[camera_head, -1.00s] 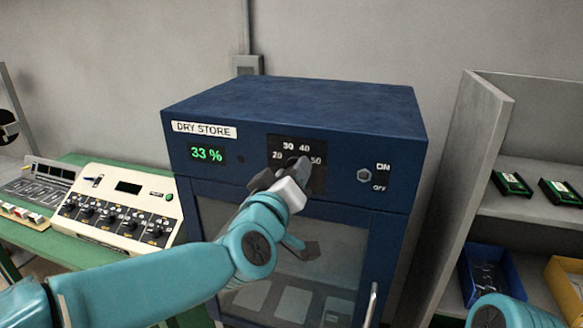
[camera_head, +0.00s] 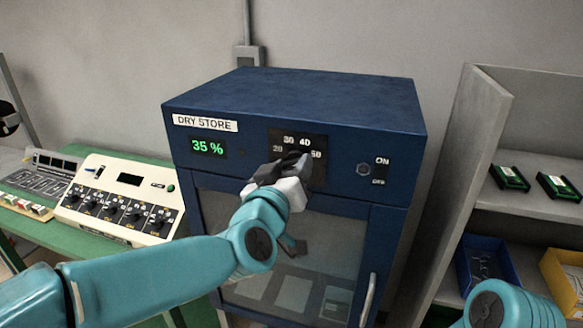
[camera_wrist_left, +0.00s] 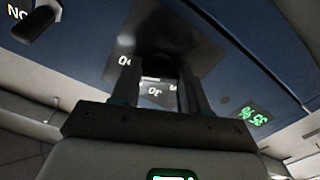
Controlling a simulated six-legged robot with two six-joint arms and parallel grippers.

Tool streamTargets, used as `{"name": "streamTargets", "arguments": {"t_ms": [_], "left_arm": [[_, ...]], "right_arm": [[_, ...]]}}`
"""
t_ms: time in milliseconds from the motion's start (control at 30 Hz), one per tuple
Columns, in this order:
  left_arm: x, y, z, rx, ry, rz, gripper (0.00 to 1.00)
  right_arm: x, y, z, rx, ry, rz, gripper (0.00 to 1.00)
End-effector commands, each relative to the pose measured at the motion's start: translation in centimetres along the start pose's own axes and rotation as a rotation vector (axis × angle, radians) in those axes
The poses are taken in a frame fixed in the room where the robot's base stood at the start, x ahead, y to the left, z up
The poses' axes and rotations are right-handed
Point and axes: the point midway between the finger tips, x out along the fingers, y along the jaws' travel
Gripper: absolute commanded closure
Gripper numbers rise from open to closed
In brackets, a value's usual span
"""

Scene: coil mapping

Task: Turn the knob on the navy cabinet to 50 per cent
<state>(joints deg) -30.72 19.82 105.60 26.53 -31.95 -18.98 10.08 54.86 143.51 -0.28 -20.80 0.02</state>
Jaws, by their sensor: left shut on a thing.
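The navy cabinet (camera_head: 290,103) stands against the wall, labelled DRY STORE. Its green display (camera_head: 208,148) reads 35 %. My left gripper (camera_head: 297,166) is at the black dial plate (camera_head: 318,143), shut on the knob, and mostly hides it in the head view. The numbers 20, 30, 40 and 50 show around it. In the left wrist view the dark round knob (camera_wrist_left: 160,62) sits between the two fingers, and the display (camera_wrist_left: 254,115) shows at the right. The knob's pointer is hidden. My right gripper is out of view; only part of my right arm shows at the lower right.
An ON/OFF switch (camera_head: 364,170) is right of the dial. The glass door (camera_head: 275,250) below has a vertical handle (camera_head: 369,299). A cream control box (camera_head: 122,198) stands on the green bench at left. Grey shelves (camera_head: 530,200) with bins are at right.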

Motion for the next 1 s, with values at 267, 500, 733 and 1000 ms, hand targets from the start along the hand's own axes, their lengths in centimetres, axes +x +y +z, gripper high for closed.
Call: {"name": "streamTargets", "arguments": {"t_ms": [267, 500, 733, 1000], "left_arm": [[0.0, 0.0, 0.1, 0.002, -0.003, 0.0, 0.3], [-0.3, 0.0, 0.1, 0.001, 0.0, 0.001, 0.3], [-4.3, 0.0, 0.1, -0.001, 0.003, 0.003, 0.3], [-11.6, 0.0, 0.1, 0.0, 0.002, 0.003, 0.3]], "right_arm": [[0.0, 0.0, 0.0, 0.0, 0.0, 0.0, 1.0], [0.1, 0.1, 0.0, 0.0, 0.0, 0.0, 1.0], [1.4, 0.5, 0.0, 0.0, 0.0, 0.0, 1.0], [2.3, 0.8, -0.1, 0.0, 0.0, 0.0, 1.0]]}}
